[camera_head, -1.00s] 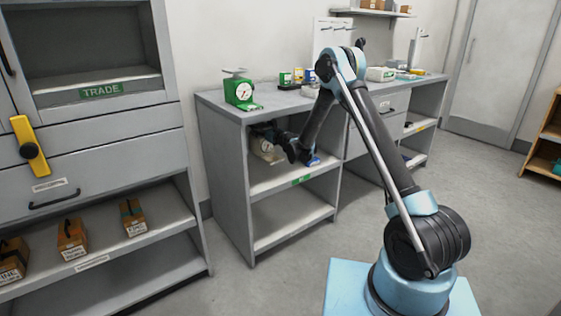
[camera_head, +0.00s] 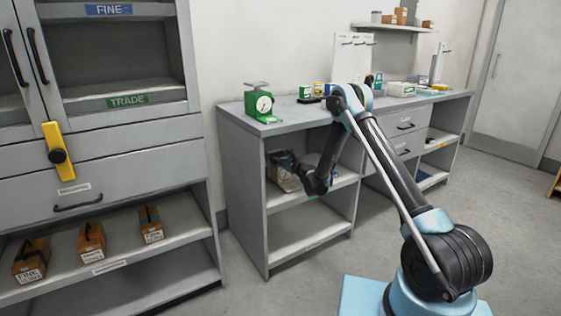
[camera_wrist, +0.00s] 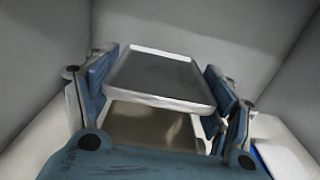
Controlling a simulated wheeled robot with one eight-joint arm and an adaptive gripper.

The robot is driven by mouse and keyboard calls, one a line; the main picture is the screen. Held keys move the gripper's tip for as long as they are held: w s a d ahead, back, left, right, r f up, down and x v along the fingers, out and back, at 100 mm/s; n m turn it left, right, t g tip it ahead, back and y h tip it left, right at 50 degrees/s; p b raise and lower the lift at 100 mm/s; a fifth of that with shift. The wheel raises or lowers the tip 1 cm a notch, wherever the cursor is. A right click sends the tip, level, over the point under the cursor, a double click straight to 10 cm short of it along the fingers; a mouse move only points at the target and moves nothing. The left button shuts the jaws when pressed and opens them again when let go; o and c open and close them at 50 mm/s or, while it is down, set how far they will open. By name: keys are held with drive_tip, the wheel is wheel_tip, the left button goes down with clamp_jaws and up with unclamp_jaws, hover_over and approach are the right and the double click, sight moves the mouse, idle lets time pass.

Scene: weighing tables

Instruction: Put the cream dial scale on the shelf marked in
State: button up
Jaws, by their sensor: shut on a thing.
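The cream dial scale (camera_head: 285,180) is inside the upper bay under the grey bench, close to its left wall. My gripper (camera_head: 284,160) is around its upper part. In the wrist view my two blue finger pads close on opposite sides of the scale's grey, light-rimmed pan (camera_wrist: 158,76), with the cream-brown body below it; my gripper (camera_wrist: 160,88) is shut on it. The dial is not readable, and whether the base touches the shelf cannot be told. The bay's shelf board (camera_head: 338,182) is partly hidden by my arm; no "in" marking is legible.
A green dial scale (camera_head: 262,103) and small boxes stand on the bench top. A lower shelf (camera_head: 305,238) is empty. A cabinet at left has shelves labelled FINE (camera_head: 108,9) and TRADE (camera_head: 127,99), a yellow bar (camera_head: 58,150), and wooden boxes (camera_head: 92,240) below.

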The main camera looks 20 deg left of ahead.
drive_tip(key=shift+f, duration=0.35)
drive_tip(key=o, duration=2.1)
drive_tip(key=shift+d, duration=0.1)
